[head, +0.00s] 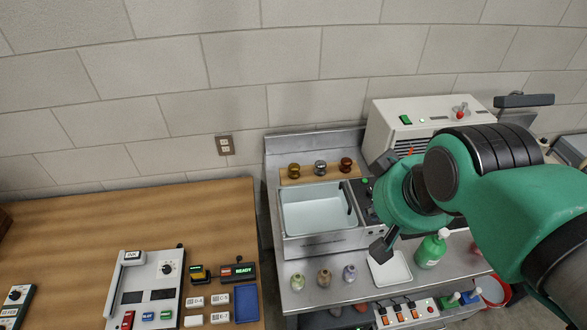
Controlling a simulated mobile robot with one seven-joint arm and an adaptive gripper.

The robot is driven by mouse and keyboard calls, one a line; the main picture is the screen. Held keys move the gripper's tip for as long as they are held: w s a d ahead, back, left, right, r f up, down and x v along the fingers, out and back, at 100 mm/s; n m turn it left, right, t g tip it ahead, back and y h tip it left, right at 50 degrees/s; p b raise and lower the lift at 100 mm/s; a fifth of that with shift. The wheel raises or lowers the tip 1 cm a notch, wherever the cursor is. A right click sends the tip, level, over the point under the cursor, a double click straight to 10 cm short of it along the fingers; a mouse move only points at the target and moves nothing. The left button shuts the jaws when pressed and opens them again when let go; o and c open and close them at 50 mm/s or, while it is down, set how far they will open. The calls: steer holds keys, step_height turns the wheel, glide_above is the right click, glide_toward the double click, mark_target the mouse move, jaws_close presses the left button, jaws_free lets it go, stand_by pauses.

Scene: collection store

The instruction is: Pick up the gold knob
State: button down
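The gold knob (294,170) stands at the left end of a wooden strip (283,178) behind the sink. A silver knob (320,167) is in the middle and a reddish-brown knob (346,164) is at the right. All three are apart and unobstructed. My gripper (380,248) shows only in part, as a dark piece below my green wrist, above the counter by the white tray. It is well to the right of the gold knob and nearer the camera. My wrist hides much of it, so its opening is unclear.
A sink basin (318,210) lies in front of the knobs. Several small bottles (325,277), a white tray (398,272) and a green bottle (431,250) stand on the metal counter. A white machine (385,120) stands right of the knobs. A wooden table (130,225) is at left.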

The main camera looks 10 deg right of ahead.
stand_by(0.3)
steer(key=c, duration=1.2)
jaws_free()
steer(key=shift+w+r, duration=0.1)
steer(key=w+a+n+g+p, duration=0.1)
steer(key=w+a+p, duration=0.1)
steer(key=w, duration=0.9)
steer(key=w+a+n+g+p, duration=0.1)
steer(key=w+a+p, duration=0.15)
steer(key=w, duration=0.75)
steer(key=w+a+f+p, duration=0.1)
steer(key=w+f, duration=0.3)
steer(key=w, duration=0.1)
steer(key=w+a+f+n+g+p, duration=0.1)
steer(key=w+f, duration=0.4)
steer(key=w, duration=0.1)
steer(key=w+a+f+n+g+p, duration=0.1)
steer(key=w+a+f, duration=0.1)
steer(key=w+f, duration=0.2)
steer(key=shift+w+f+y+p, duration=0.15)
steer(key=shift+w, duration=0.45)
steer(key=shift+w+f+y+p, duration=0.15)
steer(key=shift+w, duration=0.4)
